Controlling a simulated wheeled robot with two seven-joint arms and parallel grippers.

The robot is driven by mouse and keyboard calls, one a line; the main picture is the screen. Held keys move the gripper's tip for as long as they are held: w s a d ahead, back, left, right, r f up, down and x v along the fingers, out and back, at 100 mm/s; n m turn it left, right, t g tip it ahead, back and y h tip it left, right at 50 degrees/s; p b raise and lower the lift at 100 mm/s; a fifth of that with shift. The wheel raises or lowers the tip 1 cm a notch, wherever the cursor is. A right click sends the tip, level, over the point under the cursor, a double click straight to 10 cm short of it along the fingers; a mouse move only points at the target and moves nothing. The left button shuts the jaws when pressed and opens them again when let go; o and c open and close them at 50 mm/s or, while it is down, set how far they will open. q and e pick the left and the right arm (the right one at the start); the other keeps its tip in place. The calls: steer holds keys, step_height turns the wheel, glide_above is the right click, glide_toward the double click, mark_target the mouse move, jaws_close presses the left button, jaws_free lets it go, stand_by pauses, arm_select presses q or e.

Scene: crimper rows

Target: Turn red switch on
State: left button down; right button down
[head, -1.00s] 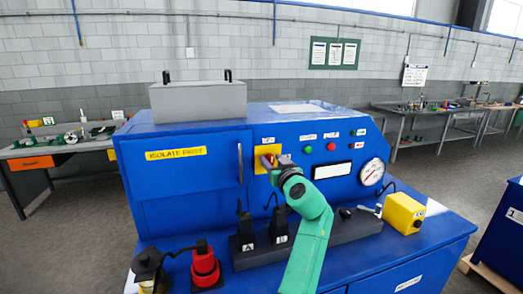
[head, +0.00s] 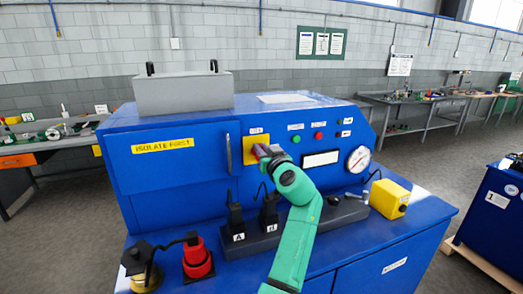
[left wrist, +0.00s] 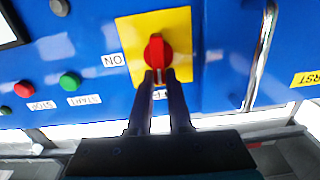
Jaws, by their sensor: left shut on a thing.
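The red rotary switch (left wrist: 157,50) sits on a yellow plate (left wrist: 128,36) on the blue panel, seen in the left wrist view. An ON label (left wrist: 113,60) is beside the plate on the left of that view. Another label below the plate is partly hidden by my fingers. My left gripper (left wrist: 160,80) is shut on the near end of the switch handle, which points between the fingers. In the head view my left gripper (head: 262,151) is at the yellow plate (head: 249,148) and hides most of the switch. My right gripper is not in view.
A green button (head: 296,139) and a red button (head: 319,136) are right of the switch. A door handle (head: 228,155) is to its left. Black clamps A (head: 236,217) and B (head: 269,210), a red fixture (head: 197,259) and a yellow box (head: 390,198) stand on the ledge below.

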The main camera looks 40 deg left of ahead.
arm_select(q)
steer(key=shift+w+d+f+m+p, duration=0.15)
steer(key=shift+w+f+m+p, duration=0.15)
steer(key=shift+m, duration=2.55)
steer(key=shift+w+d+f+m+p, duration=0.2)
steer(key=shift+w+f+m, duration=0.1)
steer(key=shift+m, duration=2.6)
steer(key=shift+w+d+f+m+p, duration=0.1)
steer(key=shift+w+f+m+p, duration=0.2)
steer(key=shift+m, duration=2.55)
steer(key=c, duration=1)
jaws_free()
steer(key=shift+o, duration=0.8)
steer(key=shift+a+f, duration=0.2)
